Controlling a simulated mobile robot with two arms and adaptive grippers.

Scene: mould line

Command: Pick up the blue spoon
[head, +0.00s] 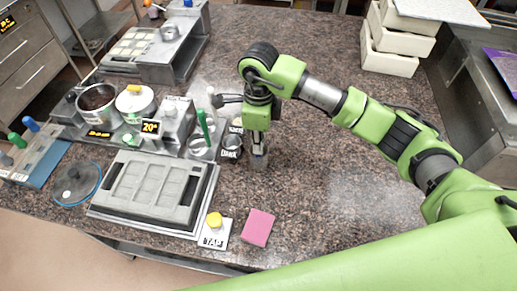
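A blue handle (31,124) stands in a rack (38,158) at the far left, beside green handles (17,140). It may be the blue spoon; its lower end is hidden and I see no bowl of a spoon. My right gripper (259,160) points down over the middle of the counter, just right of a cup labelled DARK (231,147), far from the blue handle. Its fingertips are small and blurred against the dark stone, so I cannot tell whether they are open or hold anything. My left gripper is out of view.
A grey mould (152,187) lies on a tray in front. A TAP plate with a yellow knob (214,220) and a pink pad (257,227) lie right of it. Pots (135,103) and a green-handled tool (204,124) stand behind. White bins (388,60) are stacked back right. The counter's right side is clear.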

